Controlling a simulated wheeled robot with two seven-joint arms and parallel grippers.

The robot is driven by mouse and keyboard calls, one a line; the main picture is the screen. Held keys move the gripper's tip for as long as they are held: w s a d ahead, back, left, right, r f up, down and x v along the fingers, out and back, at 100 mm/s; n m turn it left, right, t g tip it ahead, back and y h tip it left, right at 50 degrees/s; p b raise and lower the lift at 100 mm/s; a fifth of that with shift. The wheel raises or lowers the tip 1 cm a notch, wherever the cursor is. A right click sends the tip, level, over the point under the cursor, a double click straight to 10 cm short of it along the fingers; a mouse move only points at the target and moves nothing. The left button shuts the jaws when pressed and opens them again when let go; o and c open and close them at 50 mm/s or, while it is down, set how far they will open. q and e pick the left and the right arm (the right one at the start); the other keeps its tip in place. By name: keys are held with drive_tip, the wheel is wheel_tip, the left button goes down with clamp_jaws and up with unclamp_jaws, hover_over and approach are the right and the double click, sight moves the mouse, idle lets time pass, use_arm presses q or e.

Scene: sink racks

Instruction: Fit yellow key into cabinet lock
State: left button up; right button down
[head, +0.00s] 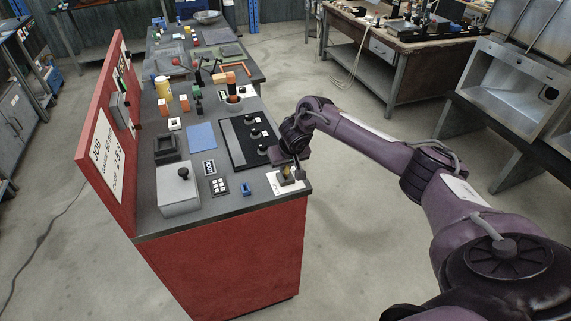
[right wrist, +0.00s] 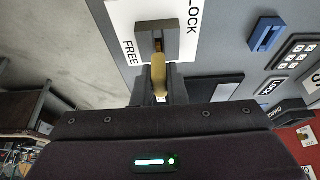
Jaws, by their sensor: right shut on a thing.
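The yellow key (right wrist: 159,77) is in the right wrist view, held between the fingers of my right gripper (right wrist: 160,90). It also shows as a small yellow spot in the head view (head: 287,170). My right gripper (head: 296,172) is shut on it above the near right corner of the bench. The lock is a dark grey slotted block (right wrist: 172,27) on a white plate (right wrist: 125,18) marked LOCK and FREE. The key's far end lines up with the block's slot and overlaps it; I cannot tell how deep it sits. My left gripper is not in view.
Left of the lock on the bench are a small blue block (head: 247,189), a keypad (head: 219,186) and a grey box with a black knob (head: 180,196). A black panel with knobs (head: 232,148) lies behind. The red upright board (head: 98,135) borders the left side.

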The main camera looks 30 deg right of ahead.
drive_tip(key=shift+f+b, duration=0.35)
drive_tip(key=shift+f, duration=0.45)
drive_tip(key=c, duration=1.4)
unclamp_jaws()
drive_tip(key=shift+r, duration=0.1)
drive_tip(key=b+v, duration=0.1)
drive_tip(key=v, duration=0.6)
drive_tip(key=shift+s+r, duration=0.15)
drive_tip(key=shift+r, duration=0.15)
